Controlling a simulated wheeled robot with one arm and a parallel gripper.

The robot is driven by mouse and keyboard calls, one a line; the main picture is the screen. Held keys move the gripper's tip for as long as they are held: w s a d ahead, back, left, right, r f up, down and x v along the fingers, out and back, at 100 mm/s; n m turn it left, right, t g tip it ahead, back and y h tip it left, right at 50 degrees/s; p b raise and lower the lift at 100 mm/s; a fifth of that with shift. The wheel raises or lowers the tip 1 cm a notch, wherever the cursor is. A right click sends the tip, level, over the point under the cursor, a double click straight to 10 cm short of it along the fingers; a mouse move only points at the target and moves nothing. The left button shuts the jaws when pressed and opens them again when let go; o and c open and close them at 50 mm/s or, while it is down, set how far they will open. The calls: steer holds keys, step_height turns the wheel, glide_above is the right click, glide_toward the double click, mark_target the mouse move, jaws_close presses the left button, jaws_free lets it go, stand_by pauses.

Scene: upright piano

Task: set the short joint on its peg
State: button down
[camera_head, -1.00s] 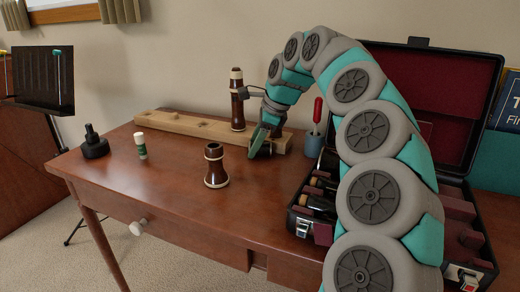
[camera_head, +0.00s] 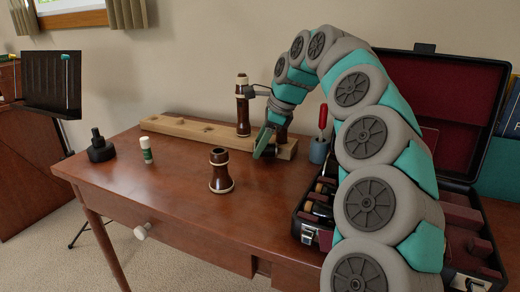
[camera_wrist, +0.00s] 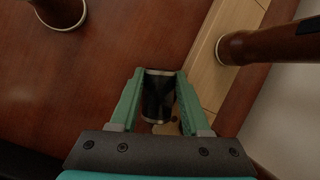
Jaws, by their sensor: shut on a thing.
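My gripper (camera_wrist: 158,100) is shut on a short dark cylinder with a pale metal rim, which I take to be the short joint (camera_wrist: 158,94). In the head view my gripper (camera_head: 268,145) is low at the right end of the pale wooden peg board (camera_head: 180,128), and its fingers mostly hide the joint. The board also shows in the wrist view (camera_wrist: 212,65), beside the joint. A small tan round shape (camera_wrist: 167,128) shows just under the joint; I cannot tell if it is a peg. Whether the joint touches the board is hidden.
A tall brown joint (camera_head: 242,112) stands upright on the board, close left of my gripper. A brown bell-shaped piece (camera_head: 220,172) stands on the table in front. A small white-capped tube (camera_head: 147,150), a black stand (camera_head: 99,146), a blue cup (camera_head: 319,151) and an open case (camera_head: 450,125) surround it.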

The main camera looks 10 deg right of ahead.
steer(key=shift+r, duration=1)
steer(key=s+a, duration=0.1)
steer(key=s, duration=0.4)
steer(key=s+a+r+b, duration=0.1)
steer(key=s, duration=0.4)
steer(key=s+a+b, duration=0.1)
steer(key=s+a, duration=0.1)
steer(key=s, duration=0.3)
steer(key=shift+s+r, duration=0.15)
steer(key=shift+r, duration=0.05)
steer(key=shift+s, duration=0.15)
